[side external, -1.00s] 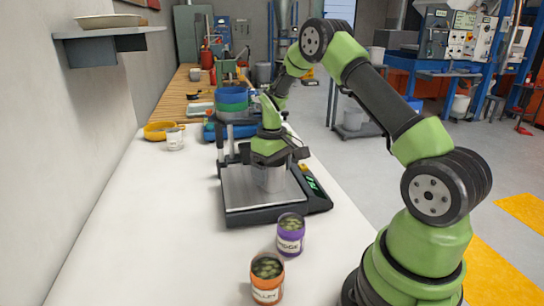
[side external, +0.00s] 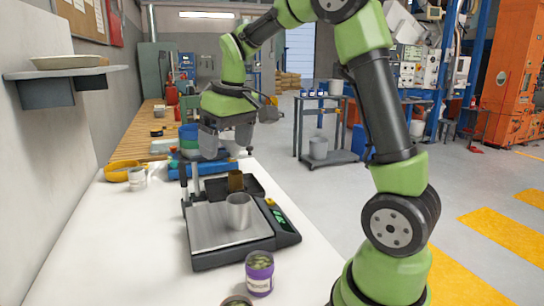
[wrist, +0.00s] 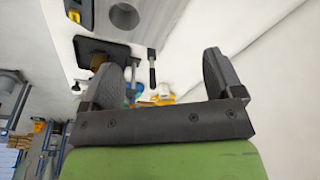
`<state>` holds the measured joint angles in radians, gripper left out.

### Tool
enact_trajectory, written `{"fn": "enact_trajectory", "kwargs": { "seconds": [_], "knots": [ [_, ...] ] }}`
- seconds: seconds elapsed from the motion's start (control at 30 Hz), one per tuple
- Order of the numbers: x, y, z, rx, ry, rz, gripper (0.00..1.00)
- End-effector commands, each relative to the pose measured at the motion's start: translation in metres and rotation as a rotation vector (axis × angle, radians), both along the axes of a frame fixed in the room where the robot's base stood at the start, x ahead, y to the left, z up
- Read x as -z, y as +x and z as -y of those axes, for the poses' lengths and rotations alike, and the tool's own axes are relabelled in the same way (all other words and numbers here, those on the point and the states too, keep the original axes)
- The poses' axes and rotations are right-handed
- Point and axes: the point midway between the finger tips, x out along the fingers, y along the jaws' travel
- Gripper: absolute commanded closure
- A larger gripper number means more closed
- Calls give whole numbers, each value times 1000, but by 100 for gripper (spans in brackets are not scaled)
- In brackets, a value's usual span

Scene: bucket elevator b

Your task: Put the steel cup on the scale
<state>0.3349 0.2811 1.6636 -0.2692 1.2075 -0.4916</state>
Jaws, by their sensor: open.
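The steel cup (side external: 239,211) is a plain grey metal cup. It stands upright on the silver plate of the scale (side external: 207,232), toward the plate's right side near the green display. My gripper (side external: 226,150) is above and behind the cup, clear of it, with its fingers apart and nothing between them. In the wrist view my gripper (wrist: 160,72) also shows spread, empty fingers.
A purple-labelled jar (side external: 259,273) stands in front of the scale, with another jar (side external: 236,301) partly cut off. A yellow dish (side external: 122,171) and white tin (side external: 137,178) are at the left. The left front table is clear.

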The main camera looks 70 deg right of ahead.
Motion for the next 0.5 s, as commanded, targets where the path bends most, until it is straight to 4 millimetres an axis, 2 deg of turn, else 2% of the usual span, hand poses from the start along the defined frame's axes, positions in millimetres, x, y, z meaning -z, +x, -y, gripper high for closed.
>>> {"fn": "enact_trajectory", "kwargs": {
  "seconds": [0.03, 0.2, 0.4, 0.5],
  "knots": [
    [-16, -14, -19, 4, 4, 52, 14],
    [-45, -65, -70, 44, 57, 205, 14],
    [-47, -126, -108, 88, 154, 353, 14],
    [-42, -146, -117, 105, 197, 401, 14]
  ]
}}
